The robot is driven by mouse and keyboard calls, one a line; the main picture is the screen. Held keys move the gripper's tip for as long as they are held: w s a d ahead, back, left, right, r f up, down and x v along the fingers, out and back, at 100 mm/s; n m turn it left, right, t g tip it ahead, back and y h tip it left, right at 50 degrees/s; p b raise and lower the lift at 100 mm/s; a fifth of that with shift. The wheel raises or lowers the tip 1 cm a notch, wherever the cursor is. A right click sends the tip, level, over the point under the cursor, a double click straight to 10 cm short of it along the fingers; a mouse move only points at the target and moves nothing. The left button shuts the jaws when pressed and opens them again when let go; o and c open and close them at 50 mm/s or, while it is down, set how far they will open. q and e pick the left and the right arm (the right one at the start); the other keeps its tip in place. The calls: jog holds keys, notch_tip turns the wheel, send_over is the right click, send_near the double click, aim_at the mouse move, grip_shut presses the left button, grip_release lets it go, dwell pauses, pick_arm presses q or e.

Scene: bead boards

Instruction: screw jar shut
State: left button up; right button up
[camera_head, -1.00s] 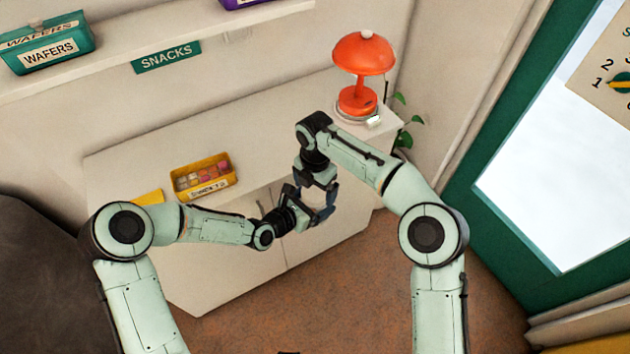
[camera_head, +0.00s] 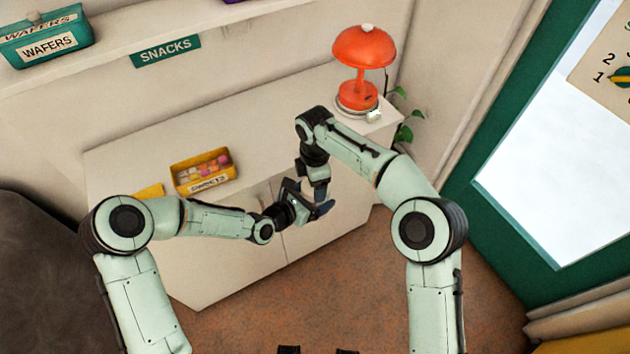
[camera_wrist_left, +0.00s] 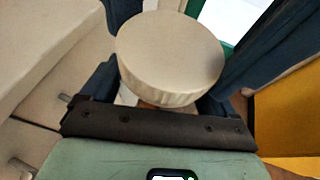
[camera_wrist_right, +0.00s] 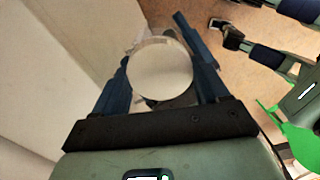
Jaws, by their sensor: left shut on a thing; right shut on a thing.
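My left gripper (camera_head: 306,208) and my right gripper (camera_head: 322,198) meet in the air in front of the white cabinet. A round cream lid with a ridged side sits between the left fingers in the left wrist view (camera_wrist_left: 170,55). In the right wrist view the right fingers are shut around a round pale thing with a glassy rim, which looks like the jar (camera_wrist_right: 162,103). The grippers hide the jar and lid in the head view. I cannot tell how far the lid is turned onto the jar.
A white cabinet (camera_head: 240,130) stands behind, with a yellow tray of sweets (camera_head: 203,172) on top. A red lamp (camera_head: 360,80) and a plant (camera_head: 402,133) are at its right end. Above is a shelf (camera_head: 150,35) with a green box (camera_head: 45,40). Brown floor is clear below.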

jog(key=m, duration=0.2)
jog(key=shift+m, duration=0.3)
jog(key=o, duration=1.2)
jog(key=shift+c, duration=0.2)
jog(key=shift+s+a, duration=0.1)
jog(key=shift+s, duration=0.05)
jog(key=shift+r, duration=2.25)
jog(key=shift+c, duration=0.3)
